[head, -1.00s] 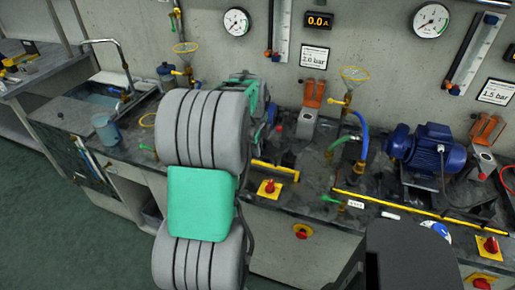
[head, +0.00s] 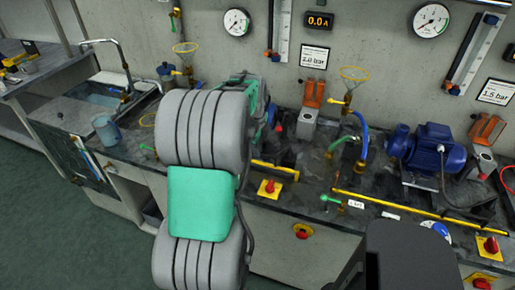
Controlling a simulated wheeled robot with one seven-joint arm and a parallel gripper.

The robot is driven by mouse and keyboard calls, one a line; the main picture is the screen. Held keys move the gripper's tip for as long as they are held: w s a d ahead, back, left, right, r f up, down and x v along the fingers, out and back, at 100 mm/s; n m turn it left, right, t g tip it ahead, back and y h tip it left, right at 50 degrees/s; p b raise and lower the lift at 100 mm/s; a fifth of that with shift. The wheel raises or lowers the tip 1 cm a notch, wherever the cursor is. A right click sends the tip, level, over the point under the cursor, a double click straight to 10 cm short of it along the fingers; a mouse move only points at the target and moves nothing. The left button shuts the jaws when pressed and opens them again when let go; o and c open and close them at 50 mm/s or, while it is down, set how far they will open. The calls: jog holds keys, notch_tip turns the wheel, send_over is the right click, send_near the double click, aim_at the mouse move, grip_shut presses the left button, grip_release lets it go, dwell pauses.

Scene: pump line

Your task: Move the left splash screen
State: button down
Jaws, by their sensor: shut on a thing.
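My arm's large grey and green links stand in front of the left part of the bench. Its wrist reaches behind them, and my gripper's jaws are hidden there. I cannot make out the left splash screen as a clear panel. A short yellow strip (head: 275,170) lies on the bench just right of my arm and may be an edge or rail linked to it. Its left end is covered by my arm.
A blue motor (head: 428,150) stands on the right, behind a long yellow strip (head: 405,213). Orange-topped units (head: 308,110), a blue hose (head: 363,135) and a red knob on a yellow plate (head: 270,187) stand near my arm. A sink (head: 100,97) and a blue jug (head: 106,130) are left.

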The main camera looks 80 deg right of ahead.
dwell(0.3)
notch_tip(320, 180, down, 5)
jog(key=b, duration=0.3)
jog(key=shift+r, duration=0.2)
jog(key=shift+a+r, duration=0.1)
jog(key=c, duration=1.6)
grip_release()
jog(key=shift+o, duration=0.6)
send_near(258, 161)
jog(key=shift+r, duration=0.15)
